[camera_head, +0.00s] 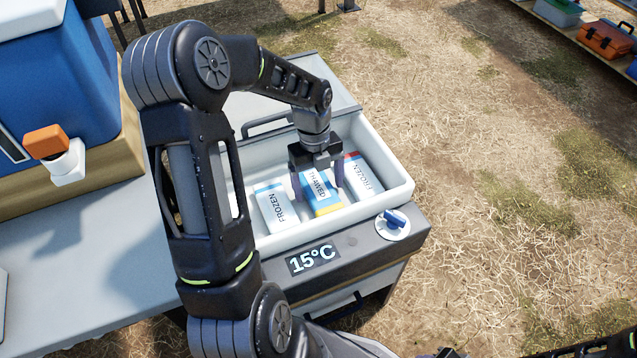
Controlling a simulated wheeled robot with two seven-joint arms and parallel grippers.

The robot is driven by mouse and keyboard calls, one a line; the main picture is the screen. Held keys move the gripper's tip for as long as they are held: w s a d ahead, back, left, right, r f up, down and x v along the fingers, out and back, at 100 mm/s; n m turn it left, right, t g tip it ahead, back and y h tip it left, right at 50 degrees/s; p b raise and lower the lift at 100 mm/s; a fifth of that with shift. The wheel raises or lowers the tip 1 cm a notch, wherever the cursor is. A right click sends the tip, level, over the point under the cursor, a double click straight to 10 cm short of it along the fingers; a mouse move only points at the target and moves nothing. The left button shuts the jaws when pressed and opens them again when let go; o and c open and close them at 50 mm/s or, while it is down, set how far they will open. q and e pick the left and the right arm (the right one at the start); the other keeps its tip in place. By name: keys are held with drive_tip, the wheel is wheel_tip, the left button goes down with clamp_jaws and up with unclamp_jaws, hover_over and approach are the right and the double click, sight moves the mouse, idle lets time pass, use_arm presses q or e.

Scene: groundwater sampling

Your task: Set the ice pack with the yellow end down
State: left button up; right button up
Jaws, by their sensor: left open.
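The ice pack with the yellow end (326,208) is white and blue and reads "THAWED". It lies in the middle of the white tub (402,192), between two other packs. My left gripper (319,192) is open above and around this pack, with one finger on each side of it. The picture does not show whether the fingers touch it. To its left lies a pack reading "FROZEN" (275,208). To its right lies another pack reading "FROZEN" (366,178), with a red end. My right gripper is not seen.
A grey table (90,255) and a blue cooler with an orange-topped tap (46,142) stand at left. Shelved boxes, one an orange case (605,39), are at the upper right.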

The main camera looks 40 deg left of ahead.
sight(316, 183)
use_arm(q)
drive_tip(key=shift+r, duration=0.15)
wheel_tip(316, 183, up, 12)
drive_tip(key=a+p, duration=0.1)
drive_tip(key=p, duration=0.2)
drive_tip(key=shift+w+a, duration=0.3)
drive_tip(key=shift+w, duration=0.1)
idle(0.5)
